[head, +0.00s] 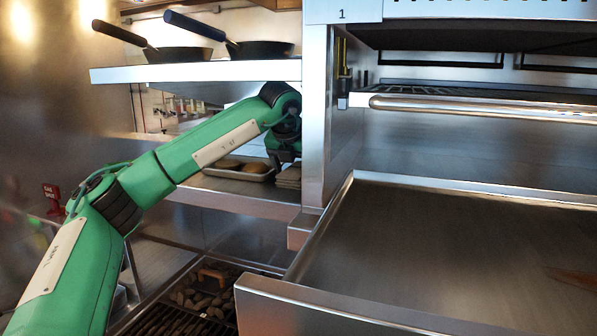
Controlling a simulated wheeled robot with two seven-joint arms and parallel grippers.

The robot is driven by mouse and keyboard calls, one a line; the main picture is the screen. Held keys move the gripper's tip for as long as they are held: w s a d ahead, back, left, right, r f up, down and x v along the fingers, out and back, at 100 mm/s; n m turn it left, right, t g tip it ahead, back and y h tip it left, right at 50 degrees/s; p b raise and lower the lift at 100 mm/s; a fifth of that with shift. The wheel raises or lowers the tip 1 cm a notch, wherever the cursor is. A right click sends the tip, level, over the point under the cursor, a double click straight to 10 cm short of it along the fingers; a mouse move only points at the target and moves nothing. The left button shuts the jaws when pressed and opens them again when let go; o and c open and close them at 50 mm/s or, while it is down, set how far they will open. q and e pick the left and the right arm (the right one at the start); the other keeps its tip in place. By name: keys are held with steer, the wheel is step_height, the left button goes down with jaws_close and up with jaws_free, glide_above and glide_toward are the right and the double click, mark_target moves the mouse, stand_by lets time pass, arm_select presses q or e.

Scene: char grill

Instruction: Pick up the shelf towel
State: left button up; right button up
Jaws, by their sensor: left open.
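A folded beige cloth, which looks like the shelf towel (289,180), lies at the right end of the lower metal shelf, beside the grill's side wall. My left arm reaches in from the left, and its dark left gripper (281,163) is open just above the towel, pointing down. The gripper covers the towel's upper part, and I cannot tell whether the fingertips touch it. My right gripper does not show.
A tray with buns (240,171) sits left of the towel on the lower shelf (225,191). Two pans (178,55) stand on the upper shelf (200,72) above my arm. The grill housing (316,120) closes in on the right; a flat griddle (440,250) lies in front.

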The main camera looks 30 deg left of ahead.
arm_select(q)
steer(key=shift+c, duration=0.2)
steer(key=shift+d, duration=0.1)
steer(key=c, duration=1)
steer(key=shift+c, duration=0.2)
steer(key=shift+r, duration=0.2)
